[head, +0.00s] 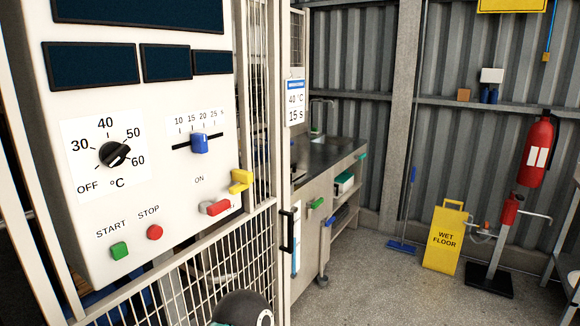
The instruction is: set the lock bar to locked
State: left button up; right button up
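I cannot tell for certain which part is the lock bar. A mesh gate or fence (228,262) stands beside the white control panel (75,205), with a black upright handle (288,232) on its post. A yellow angled piece (240,181) sticks out at the panel's right edge, just above a red switch (216,208) under the word ON. A green piece (317,203) and a blue piece (329,221) sit on the counter unit beyond the gate. Neither gripper is in view. A dark rounded part at the bottom edge looks like one of my arm links.
The panel has a black dial (114,154), a blue slider (199,143), a green START button (119,251) and a red STOP button (154,232). A yellow wet-floor sign (444,238) and a red extinguisher (537,150) are at right. The floor between is clear.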

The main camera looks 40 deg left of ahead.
aim_at(245, 178)
jog(key=u, duration=0.2)
jog(key=i, duration=1.2)
jog(key=u, duration=0.7)
